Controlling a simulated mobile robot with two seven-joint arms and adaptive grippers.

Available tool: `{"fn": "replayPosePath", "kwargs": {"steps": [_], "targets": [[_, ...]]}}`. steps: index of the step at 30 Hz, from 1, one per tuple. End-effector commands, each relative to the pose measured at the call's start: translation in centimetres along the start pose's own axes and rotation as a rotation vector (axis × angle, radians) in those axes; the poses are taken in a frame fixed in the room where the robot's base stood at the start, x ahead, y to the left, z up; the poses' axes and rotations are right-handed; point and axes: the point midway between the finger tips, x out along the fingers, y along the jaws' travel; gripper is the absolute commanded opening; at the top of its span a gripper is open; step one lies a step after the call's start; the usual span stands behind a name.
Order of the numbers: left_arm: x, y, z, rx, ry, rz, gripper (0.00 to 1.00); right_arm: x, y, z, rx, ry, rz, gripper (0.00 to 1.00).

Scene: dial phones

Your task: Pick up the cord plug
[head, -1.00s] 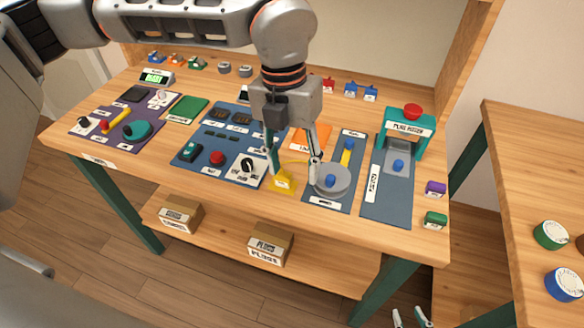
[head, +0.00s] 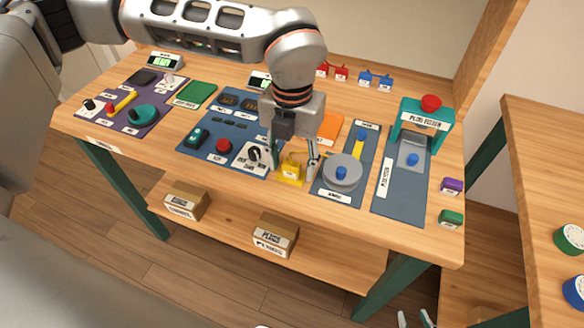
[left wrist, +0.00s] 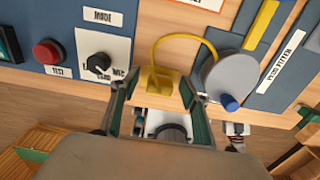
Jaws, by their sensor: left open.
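The cord plug (head: 291,170) is a small yellow block with a thin yellow cord, on the wooden workbench near its front edge. In the left wrist view the plug (left wrist: 160,82) sits just beyond the fingertips, and its cord (left wrist: 185,38) arches toward a grey disc. My left gripper (head: 291,174) is open, pointing down, with one finger on each side of the plug. Its fingers also frame the lower part of the left wrist view (left wrist: 156,98). No grip on the plug shows. My right gripper (head: 414,319) shows only its two separated fingertips at the bottom edge.
Right of the plug is a round grey disc (head: 343,173) with a blue knob. Left is a white mode panel with a black knob (head: 256,153). Bare wood lies in front of the plug.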

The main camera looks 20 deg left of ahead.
Motion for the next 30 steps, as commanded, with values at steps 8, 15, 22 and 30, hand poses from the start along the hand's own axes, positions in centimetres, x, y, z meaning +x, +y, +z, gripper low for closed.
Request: {"fn": "replayPosePath", "kwargs": {"steps": [8, 15, 22, 30], "targets": [[-0.1, 0.0, 0.0, 0.001, -0.002, 0.0, 0.2, 0.1, 0.1, -0.2, -0.001, 0.004, 0.002, 0.29], [-0.1, 0.0, 0.0, 0.001, -0.001, 0.0, 0.06, 0.1, 0.1, 0.0, 0.001, 0.001, 0.001, 0.29], [-0.5, 0.0, 0.0, 0.0, -0.002, 0.0, 0.06, 0.1, 0.0, -0.1, 0.003, 0.001, 0.002, 0.29], [-3.4, 0.0, 0.1, -0.001, -0.007, -0.001, 0.06, 0.0, 0.2, -0.7, 0.005, 0.009, 0.003, 0.29]]}}
